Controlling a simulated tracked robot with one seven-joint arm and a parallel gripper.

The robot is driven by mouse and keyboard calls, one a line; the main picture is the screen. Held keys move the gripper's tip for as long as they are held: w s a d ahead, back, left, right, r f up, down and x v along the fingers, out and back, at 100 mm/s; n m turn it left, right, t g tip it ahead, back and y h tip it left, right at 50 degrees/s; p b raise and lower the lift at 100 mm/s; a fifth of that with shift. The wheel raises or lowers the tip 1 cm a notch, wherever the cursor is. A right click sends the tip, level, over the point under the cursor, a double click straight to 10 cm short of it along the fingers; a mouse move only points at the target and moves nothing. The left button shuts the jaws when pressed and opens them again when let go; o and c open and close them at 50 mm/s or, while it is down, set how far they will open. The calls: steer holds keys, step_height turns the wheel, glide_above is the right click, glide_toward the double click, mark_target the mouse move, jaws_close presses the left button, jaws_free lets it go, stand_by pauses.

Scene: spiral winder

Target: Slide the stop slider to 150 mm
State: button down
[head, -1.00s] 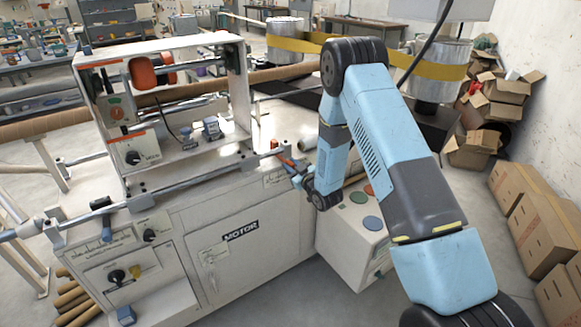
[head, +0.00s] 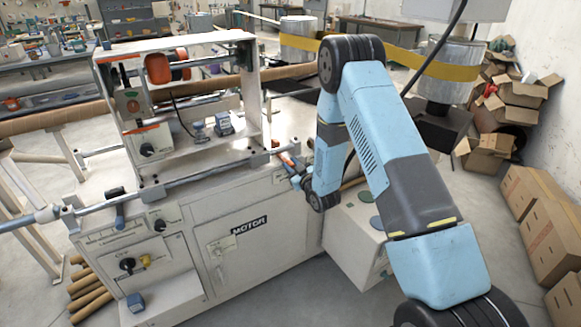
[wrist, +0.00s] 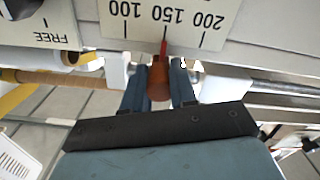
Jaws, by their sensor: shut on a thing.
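The stop slider has an orange-brown handle (wrist: 159,82) and a thin red pointer (wrist: 163,47), seen in the wrist view. My gripper (wrist: 159,88) is shut on the handle, one dark finger on each side. The pointer is at the tick of the 150 mark on the white scale (wrist: 185,38), between the 100 and 200 marks. In the head view my gripper (head: 296,180) is at the right end of the machine's front rail, small and partly hidden by my arm.
The winder cabinet (head: 200,262) fills the left and middle. A white box with coloured buttons (head: 350,243) stands right of it, close under my arm. A knob marked FREE (wrist: 20,20) is left of the scale. Cardboard boxes (head: 525,205) line the right wall.

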steer(key=c, duration=0.9)
jaws_free()
steer(key=v, duration=1.3)
steer(key=shift+s, duration=0.3)
steer(key=shift+d+f, duration=0.1)
